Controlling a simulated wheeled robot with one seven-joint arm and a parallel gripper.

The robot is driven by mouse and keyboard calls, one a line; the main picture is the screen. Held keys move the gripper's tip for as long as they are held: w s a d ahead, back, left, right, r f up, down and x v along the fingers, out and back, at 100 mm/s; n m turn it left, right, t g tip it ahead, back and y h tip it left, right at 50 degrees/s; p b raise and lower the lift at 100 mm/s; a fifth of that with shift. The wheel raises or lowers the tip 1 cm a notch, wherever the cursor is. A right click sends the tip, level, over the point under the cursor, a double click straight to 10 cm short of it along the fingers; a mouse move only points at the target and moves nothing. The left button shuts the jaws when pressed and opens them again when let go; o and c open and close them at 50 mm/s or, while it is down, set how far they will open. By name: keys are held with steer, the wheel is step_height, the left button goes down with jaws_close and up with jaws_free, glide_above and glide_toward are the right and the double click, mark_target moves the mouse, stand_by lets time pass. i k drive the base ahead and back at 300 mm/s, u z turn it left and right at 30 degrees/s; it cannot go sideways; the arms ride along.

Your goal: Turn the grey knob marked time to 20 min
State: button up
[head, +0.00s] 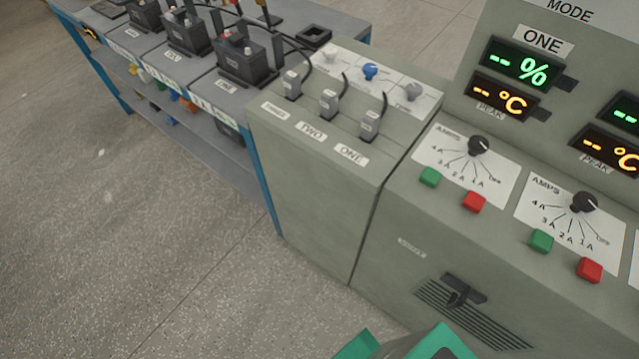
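A row of three knobs sits on a white plate at the back of the console's left section: a white knob (331,48), a blue knob (370,71) and a grey knob (412,91). The grey knob is the one at the right end. The small print around it is too small to read, so I cannot tell its setting or confirm the word time. Green and grey parts of my arm show at the bottom edge, well below and apart from the knobs. My gripper's fingers are not in view.
Three grey plugs with cables, one being the plug (369,125) above label ONE, stand in front of the knobs. Black AMPS dials (479,146), green buttons (430,176) and red buttons (474,201) lie right. A battery shelf (262,165) stands left. Floor in front is clear.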

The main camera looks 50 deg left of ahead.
mark_target(414, 90)
steer(key=u, duration=1.8)
